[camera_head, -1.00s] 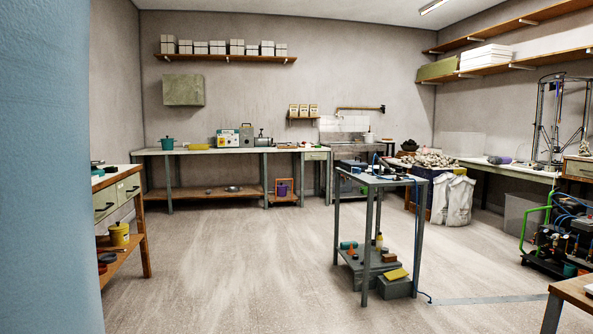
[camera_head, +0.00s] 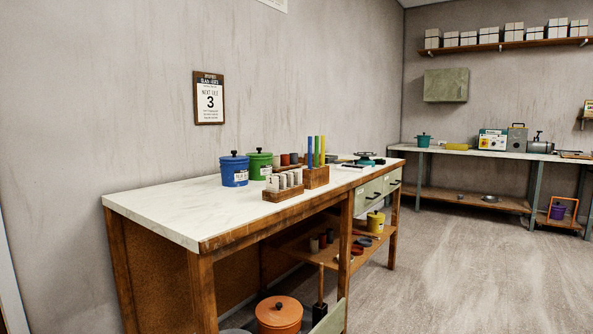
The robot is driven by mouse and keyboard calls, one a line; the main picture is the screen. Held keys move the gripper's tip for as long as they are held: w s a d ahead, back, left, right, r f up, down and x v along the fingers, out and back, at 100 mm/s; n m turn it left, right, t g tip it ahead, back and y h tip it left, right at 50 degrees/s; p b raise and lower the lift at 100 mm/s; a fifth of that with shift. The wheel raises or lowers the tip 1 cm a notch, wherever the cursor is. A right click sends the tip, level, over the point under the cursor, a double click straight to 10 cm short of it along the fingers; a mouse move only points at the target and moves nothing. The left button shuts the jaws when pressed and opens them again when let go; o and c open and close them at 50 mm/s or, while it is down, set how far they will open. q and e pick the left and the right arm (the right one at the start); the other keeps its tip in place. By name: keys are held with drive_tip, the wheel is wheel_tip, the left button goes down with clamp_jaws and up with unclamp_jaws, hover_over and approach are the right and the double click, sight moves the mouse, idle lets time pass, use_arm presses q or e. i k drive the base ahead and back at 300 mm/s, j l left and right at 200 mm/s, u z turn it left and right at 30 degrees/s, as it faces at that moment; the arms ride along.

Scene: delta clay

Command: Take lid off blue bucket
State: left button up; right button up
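The blue bucket (camera_head: 234,172) stands upright on the white top of the wooden workbench (camera_head: 160,208), near its back edge by the wall. Its blue lid (camera_head: 234,158) with a dark knob is on it. A white label is on its front. Neither of my grippers is in view.
A green lidded bucket (camera_head: 260,163) stands right beside the blue one. The bench's left end is bare. Open floor (camera_head: 440,270) lies to the right.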

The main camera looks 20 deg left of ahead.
sight(233, 157)
drive_tip(key=u, duration=1.15)
drive_tip(key=i+j, duration=0.15)
